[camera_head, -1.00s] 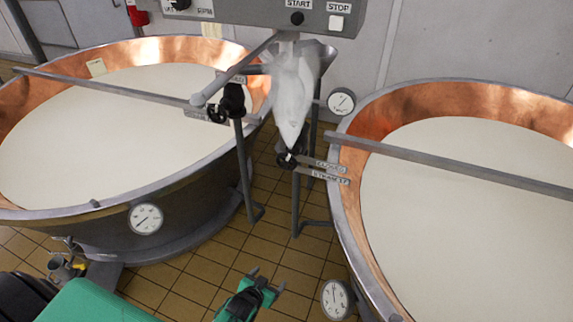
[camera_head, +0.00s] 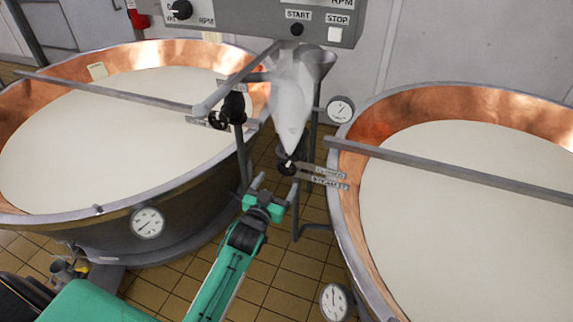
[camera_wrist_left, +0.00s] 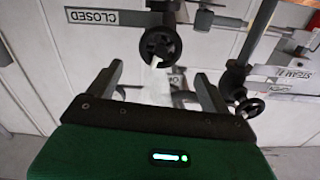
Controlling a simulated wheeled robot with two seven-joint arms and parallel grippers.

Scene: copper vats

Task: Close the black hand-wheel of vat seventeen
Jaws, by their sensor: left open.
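A small black hand-wheel (camera_head: 287,168) sits on a pipe left of the right vat (camera_head: 337,195), with a CLOSED plate (camera_head: 322,169) and a second plate beside it. Another black hand-wheel (camera_head: 217,120) sits by the right rim of the left vat (camera_head: 150,207). I cannot read which wheel is vat seventeen's. My left gripper (camera_head: 276,186) is open and empty, just below the right-hand wheel and apart from it. In the left wrist view, one wheel (camera_wrist_left: 160,46) is ahead between the open fingers (camera_wrist_left: 158,80), and another wheel (camera_wrist_left: 250,107) is at the right. My right gripper is not seen.
A grey control box (camera_head: 255,22) with START and STOP buttons hangs above. A whitish translucent funnel shape (camera_head: 291,95) is above the right-hand wheel. Metal bars (camera_head: 440,168) cross both vats. Round gauges (camera_head: 340,108) are nearby. Tiled floor (camera_head: 275,275) is free between the vats.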

